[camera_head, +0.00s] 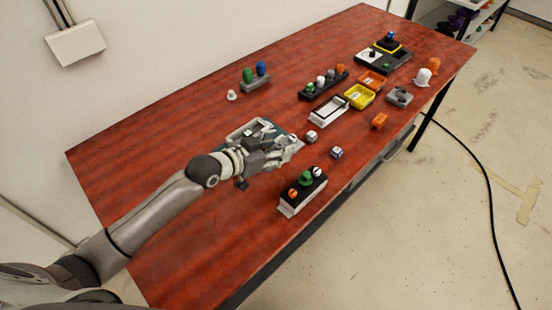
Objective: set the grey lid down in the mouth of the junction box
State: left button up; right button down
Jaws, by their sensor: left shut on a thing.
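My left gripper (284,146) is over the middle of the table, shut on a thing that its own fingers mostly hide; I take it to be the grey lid. A grey-blue, pale-rimmed rectangular thing (247,127) shows behind and under the gripper, partly hidden. It looks like the open junction box, but I cannot tell for certain. Whether the lid touches it is also hidden. My right gripper is not in view.
A white tray (322,115) and yellow (359,101) and orange bins stand to the right. A control box with a green button (305,179) is near the front edge. Small cubes (336,152) lie close to the gripper. The table's left end is clear.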

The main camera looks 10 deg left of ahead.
pick_arm(q)
jog(key=shift+w+a+r+b, duration=0.4)
jog(key=shift+w+a+r, duration=0.05)
jog(key=shift+r, duration=0.25)
jog(key=w+a+b, duration=0.2)
jog(key=w+a, duration=0.1)
jog(key=a, duration=0.1)
jog(key=w+a+b, duration=0.1)
jog(key=w+a, duration=0.2)
jog(key=a, duration=0.1)
jog(key=w+a+f+b, duration=0.1)
jog(key=w+a+b, duration=0.1)
jog(key=w+a, duration=0.1)
jog(key=shift+w+a+b, duration=0.3)
jog(key=shift+w+a, duration=0.1)
jog(key=shift+w, duration=0.1)
jog(key=shift+f+b, duration=0.85)
jog(key=shift+f, duration=0.4)
jog(key=shift+r, duration=0.15)
jog(key=shift+f+b, duration=0.25)
jog(key=shift+b, duration=0.2)
jog(key=shift+f, duration=0.15)
jog(key=shift+f+b, duration=0.6)
jog(key=shift+b, duration=0.2)
